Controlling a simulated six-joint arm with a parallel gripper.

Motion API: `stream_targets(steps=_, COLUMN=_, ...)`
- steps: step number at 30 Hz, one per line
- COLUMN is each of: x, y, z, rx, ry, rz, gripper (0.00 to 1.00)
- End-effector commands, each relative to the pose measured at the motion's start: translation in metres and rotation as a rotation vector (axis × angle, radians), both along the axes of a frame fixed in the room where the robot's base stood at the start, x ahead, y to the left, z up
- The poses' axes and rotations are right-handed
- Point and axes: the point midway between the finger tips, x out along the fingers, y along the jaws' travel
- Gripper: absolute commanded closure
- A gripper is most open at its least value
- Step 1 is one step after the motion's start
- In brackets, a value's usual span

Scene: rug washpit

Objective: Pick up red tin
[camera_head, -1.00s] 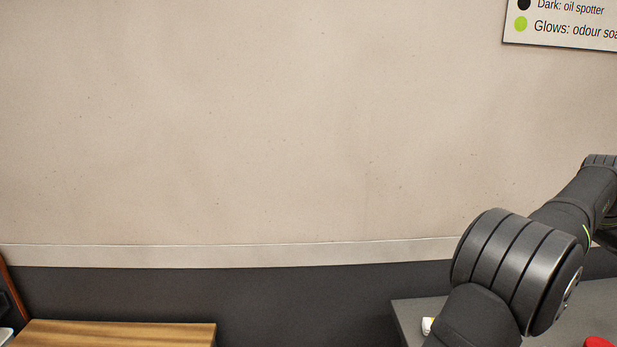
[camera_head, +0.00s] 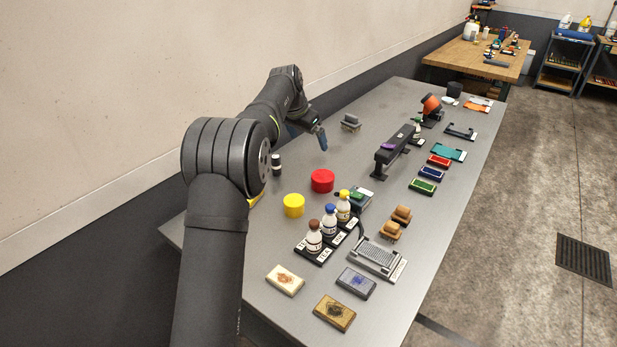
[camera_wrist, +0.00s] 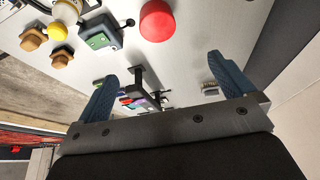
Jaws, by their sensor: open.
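The red tin (camera_head: 322,181) is a short round red cylinder standing on the grey table (camera_head: 330,290), just right of and behind a yellow tin (camera_head: 293,205). My gripper (camera_head: 321,138) is above the table, behind the red tin, with a gap between them. In the wrist view the red tin (camera_wrist: 157,20) is at the top centre, beyond my two blue fingers. Those fingers (camera_wrist: 168,85) are spread wide with nothing held between them.
Several capped bottles (camera_head: 330,222) stand in a black rack in front of the red tin. A dark raised bar (camera_head: 395,150) stands to its right. A small grey object (camera_head: 350,123) lies near my gripper. Bare table lies between the tin and the bar.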

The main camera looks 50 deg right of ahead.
Motion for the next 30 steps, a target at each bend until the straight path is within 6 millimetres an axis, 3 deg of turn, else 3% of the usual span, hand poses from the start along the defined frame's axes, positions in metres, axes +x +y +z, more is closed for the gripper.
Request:
stream_targets(steps=19, x=-0.003, y=-0.048, z=-0.116, rx=0.002, ry=0.000, rz=-0.012, gripper=0.01)
stream_targets(steps=30, x=-0.005, y=-0.059, z=-0.143, rx=0.001, ry=-0.001, rz=-0.013, gripper=0.01)
